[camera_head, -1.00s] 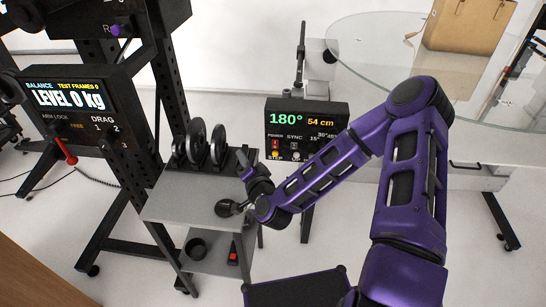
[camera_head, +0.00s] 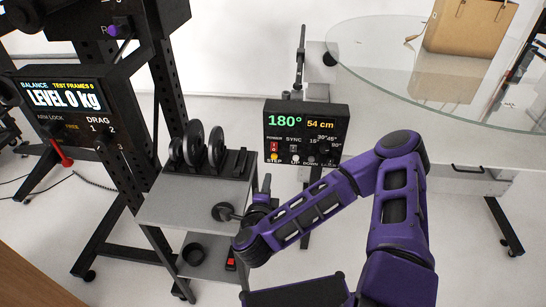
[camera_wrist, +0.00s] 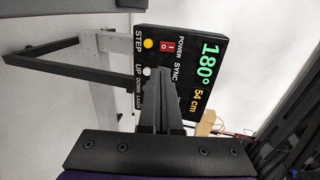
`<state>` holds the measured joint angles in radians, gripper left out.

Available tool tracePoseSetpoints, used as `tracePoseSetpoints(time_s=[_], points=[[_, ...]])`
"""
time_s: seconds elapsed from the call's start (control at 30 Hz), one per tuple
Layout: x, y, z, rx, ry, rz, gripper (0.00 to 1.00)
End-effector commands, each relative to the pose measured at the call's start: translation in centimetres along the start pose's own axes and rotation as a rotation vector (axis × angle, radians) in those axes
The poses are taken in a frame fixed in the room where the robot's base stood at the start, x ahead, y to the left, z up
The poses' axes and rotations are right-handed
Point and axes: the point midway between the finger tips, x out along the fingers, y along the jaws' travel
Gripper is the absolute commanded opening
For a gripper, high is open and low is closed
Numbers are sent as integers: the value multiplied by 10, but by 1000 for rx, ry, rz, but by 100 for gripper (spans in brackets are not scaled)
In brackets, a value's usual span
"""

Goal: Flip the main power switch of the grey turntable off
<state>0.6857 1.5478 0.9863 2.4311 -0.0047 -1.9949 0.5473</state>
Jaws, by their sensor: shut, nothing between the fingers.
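The turntable's black control box (camera_head: 306,112) reads 180° and 54 cm. Its red POWER rocker switch (camera_head: 274,147) is at the box's left side, above the yellow STEP button (camera_head: 275,157). In the wrist view the box appears turned on its side, with the red switch (camera_wrist: 168,45) beyond the fingertips. My gripper (camera_head: 266,185) is shut and empty, below and in front of the box, apart from the switch. Its closed fingers (camera_wrist: 148,76) cover part of the box's lower controls in the wrist view. The rocker's exact tilt is too small to tell.
The round glass turntable top (camera_head: 385,75) carries a brown bag (camera_head: 468,25) at the upper right. A grey cart (camera_head: 185,205) with black discs (camera_head: 216,147) stands left of my gripper. A black balance machine (camera_head: 70,95) stands further left.

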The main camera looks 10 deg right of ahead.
Motion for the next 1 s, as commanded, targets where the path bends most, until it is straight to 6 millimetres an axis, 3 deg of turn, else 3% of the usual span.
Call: tracePoseSetpoints(time_s=[0.17, 0.6, 0.8, 1.0], points=[[23, 0, -1, 1, 5, -3, 0], [112, 1, -1, 1, 3, -3, 0], [133, 0, -1, -1, 1, -2, 0], [138, -1, 0, -1, 0, -2, 0]])
